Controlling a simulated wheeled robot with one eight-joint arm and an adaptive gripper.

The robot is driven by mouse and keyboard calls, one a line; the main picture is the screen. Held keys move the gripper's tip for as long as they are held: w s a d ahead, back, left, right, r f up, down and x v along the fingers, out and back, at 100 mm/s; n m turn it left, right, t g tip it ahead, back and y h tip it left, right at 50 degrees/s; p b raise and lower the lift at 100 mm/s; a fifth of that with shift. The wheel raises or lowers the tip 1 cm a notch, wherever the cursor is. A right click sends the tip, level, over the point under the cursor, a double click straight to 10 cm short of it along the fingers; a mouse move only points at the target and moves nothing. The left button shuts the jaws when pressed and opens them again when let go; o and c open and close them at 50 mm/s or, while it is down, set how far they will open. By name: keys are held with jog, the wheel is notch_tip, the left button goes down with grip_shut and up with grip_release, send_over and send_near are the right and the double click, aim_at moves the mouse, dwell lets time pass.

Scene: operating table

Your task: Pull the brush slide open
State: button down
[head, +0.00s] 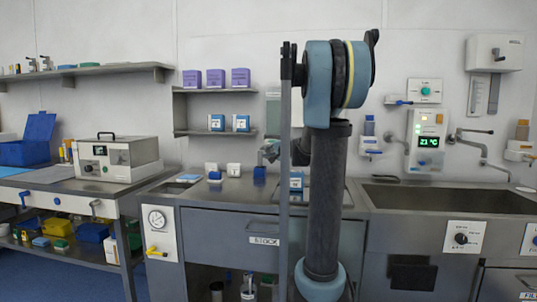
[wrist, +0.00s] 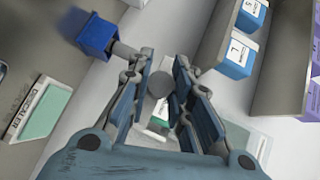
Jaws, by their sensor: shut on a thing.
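My gripper (wrist: 163,72) reaches toward the back wall in the wrist view, its two fingers on either side of a grey round knob (wrist: 159,86). The fingers are closed on this knob, which appears to belong to the brush slide. Behind it a pale panel with a green patch (wrist: 157,130) shows between the fingers; the rest of the slide is hidden by them. In the head view my gripper (head: 268,152) is small, above the counter and left of my arm. A pale panel (head: 273,108) on the wall there is partly hidden by my arm.
Shelves with blue-and-white boxes (wrist: 238,52) are at the right. A descaler label plate (wrist: 35,108) lies at the left. In the head view a sink (head: 450,197) is at the right.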

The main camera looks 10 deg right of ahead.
jog(key=shift+s, duration=0.2)
jog(key=c, duration=1.4)
grip_release()
jog(key=v, duration=1.1)
jog(key=shift+s+d, duration=0.1)
jog(key=shift+s, duration=0.3)
